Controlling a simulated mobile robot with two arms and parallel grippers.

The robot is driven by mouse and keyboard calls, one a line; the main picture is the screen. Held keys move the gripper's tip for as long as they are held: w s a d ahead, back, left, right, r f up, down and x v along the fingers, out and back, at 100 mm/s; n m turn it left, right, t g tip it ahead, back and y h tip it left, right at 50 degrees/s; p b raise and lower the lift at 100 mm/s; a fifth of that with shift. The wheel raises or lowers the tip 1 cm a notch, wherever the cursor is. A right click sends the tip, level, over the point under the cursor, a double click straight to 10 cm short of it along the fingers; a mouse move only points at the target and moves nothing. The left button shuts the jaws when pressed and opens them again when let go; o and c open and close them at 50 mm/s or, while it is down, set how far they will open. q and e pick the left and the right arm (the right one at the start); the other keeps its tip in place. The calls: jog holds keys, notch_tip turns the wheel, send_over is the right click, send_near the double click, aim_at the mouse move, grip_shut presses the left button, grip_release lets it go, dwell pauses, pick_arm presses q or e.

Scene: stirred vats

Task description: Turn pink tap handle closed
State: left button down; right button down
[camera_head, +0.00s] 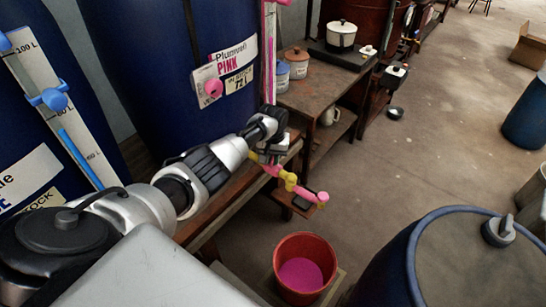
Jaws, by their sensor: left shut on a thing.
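My left arm reaches in from the left to the tap of the large blue vat labelled Plumrei Pink (155,75). The tap has yellow pipe parts and a pink spout (308,194) that points right. My left gripper (270,153) is shut at the near end of this pipe, on the pink tap handle (271,169). The fingers hide most of the handle, and I cannot tell its exact angle. A red bucket (278,255) stands below, near the spout, with pink liquid (301,275) in it. My right gripper is out of view.
A bench (318,92) behind the tap carries lidded pots and a white pot (341,36). A blue drum (412,262) stands at the lower right. Another vat with a level gauge (50,95) is at the left. The floor (440,140) at the right is mostly clear.

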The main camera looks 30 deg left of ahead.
pick_arm(q)
jog(key=m, duration=0.5)
jog(key=shift+m, duration=0.3)
dwell(0.4)
jog(key=c, duration=1.1)
grip_release()
notch_tip(320, 180, up, 11)
jog(key=shift+f+p, duration=0.1)
jog(key=shift+p, duration=0.5)
